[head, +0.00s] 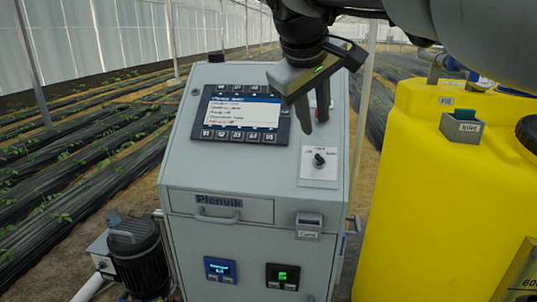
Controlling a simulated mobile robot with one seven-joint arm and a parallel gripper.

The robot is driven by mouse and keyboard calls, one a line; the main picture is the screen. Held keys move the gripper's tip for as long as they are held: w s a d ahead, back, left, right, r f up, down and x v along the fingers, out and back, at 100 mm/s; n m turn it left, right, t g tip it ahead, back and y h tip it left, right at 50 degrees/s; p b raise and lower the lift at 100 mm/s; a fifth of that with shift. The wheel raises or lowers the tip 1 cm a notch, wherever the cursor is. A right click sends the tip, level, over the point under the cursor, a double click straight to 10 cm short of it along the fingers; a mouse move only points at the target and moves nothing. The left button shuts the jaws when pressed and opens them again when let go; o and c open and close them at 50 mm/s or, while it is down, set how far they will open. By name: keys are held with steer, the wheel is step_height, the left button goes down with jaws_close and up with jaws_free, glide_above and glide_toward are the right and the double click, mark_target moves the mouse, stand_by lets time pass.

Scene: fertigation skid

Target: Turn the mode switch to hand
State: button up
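The mode switch is a small dark knob (319,160) on a white plate (318,175) on the sloped face of the grey control cabinet. Small labels stand above the knob, too small to read for certain. My gripper (312,116) hangs above the knob in the picture, with its fingers pointing down. The two dark fingers show apart, with nothing seen held between them. They look clear of the switch.
A display with button rows (240,114) is left of the gripper. A drawer handle (217,215) and a small box (308,226) stick out below. A yellow tank (420,200) stands close on the right. A dark motor (138,255) stands at lower left.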

mark_target(319, 157)
steer(key=b+x, duration=0.1)
steer(key=x, duration=1.3)
steer(key=shift+w+d+f, duration=0.1)
steer(key=shift+w+f, duration=0.05)
steer(key=shift+f, duration=0.15)
jaws_close()
